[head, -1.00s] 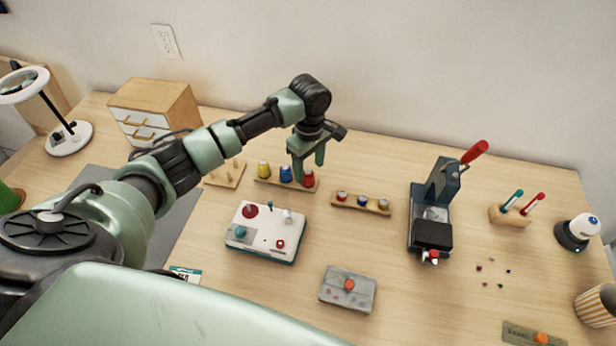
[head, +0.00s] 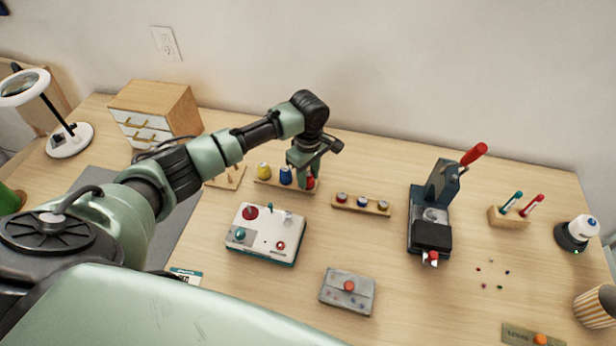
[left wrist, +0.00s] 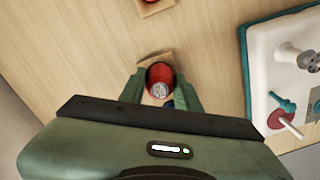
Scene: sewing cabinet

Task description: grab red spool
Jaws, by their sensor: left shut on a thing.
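The red spool (head: 310,184) stands at the right end of a wooden rack (head: 270,183), beside a blue spool (head: 285,175) and a yellow spool (head: 264,170). My left gripper (head: 304,183) has come down over the red spool and partly hides it in the head view. In the left wrist view the red spool (left wrist: 160,80) sits between the two green fingers of my left gripper (left wrist: 160,88), which are shut on it. The spool appears still at its place on the rack. My right gripper is not in view.
A white and teal machine (head: 266,233) stands in front of the rack. A second rack with small bobbins (head: 361,203) lies to the right. A peg board (head: 226,176) is left of the spools. A wooden drawer box (head: 155,110) stands at the back left.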

